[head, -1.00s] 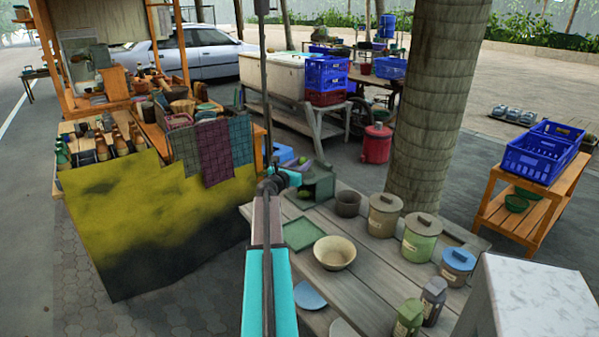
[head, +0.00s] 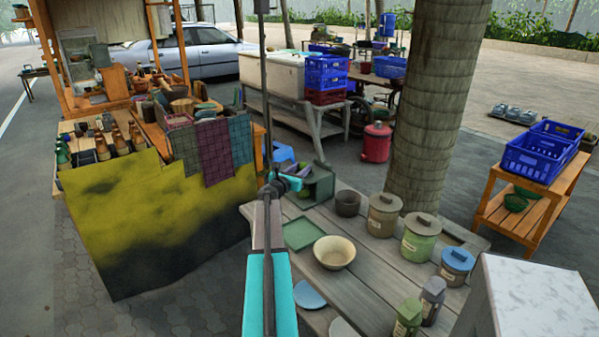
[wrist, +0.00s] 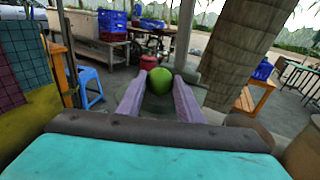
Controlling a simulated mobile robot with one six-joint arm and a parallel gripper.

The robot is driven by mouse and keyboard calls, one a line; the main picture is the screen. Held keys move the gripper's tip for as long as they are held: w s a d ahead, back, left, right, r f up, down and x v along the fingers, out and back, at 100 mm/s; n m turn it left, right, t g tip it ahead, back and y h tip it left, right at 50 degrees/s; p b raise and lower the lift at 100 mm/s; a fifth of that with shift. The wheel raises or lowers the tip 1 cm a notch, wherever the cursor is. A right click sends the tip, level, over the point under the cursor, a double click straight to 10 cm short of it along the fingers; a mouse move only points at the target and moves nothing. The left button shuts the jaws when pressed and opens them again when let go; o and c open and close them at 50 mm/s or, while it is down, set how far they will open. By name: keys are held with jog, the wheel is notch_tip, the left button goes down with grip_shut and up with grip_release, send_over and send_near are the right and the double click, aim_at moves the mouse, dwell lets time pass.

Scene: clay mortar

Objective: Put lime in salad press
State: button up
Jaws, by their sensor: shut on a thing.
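My gripper (wrist: 159,88) is shut on a green lime (wrist: 158,78), held between its two purple fingers in the wrist view. In the head view my gripper (head: 312,173) is at the far left end of the wooden table, by a green open box (head: 322,188); the held lime is hard to make out there. A dark brown clay pot (head: 348,203), which may be the salad press, stands right of the box. It is apart from my gripper.
A cream bowl (head: 334,253) and a flat green tray (head: 304,233) are on the wooden table (head: 375,268). Lidded jars (head: 384,215) stand along its right side. A thick tree trunk (head: 430,110) rises behind. A yellow cloth-covered stall (head: 165,225) is at the left.

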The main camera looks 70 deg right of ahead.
jog(key=shift+f, duration=0.25)
jog(key=shift+f, duration=0.15)
jog(key=o, duration=1)
jog(key=shift+a+r, duration=0.1)
jog(key=shift+r, duration=0.1)
jog(key=a, duration=0.4)
jog(key=w+a+b, duration=0.1)
jog(key=a, duration=0.6)
jog(key=shift+w+a+r+b, duration=0.2)
jog(key=shift+a+r+b, duration=0.05)
jog(key=shift+a+b, duration=0.15)
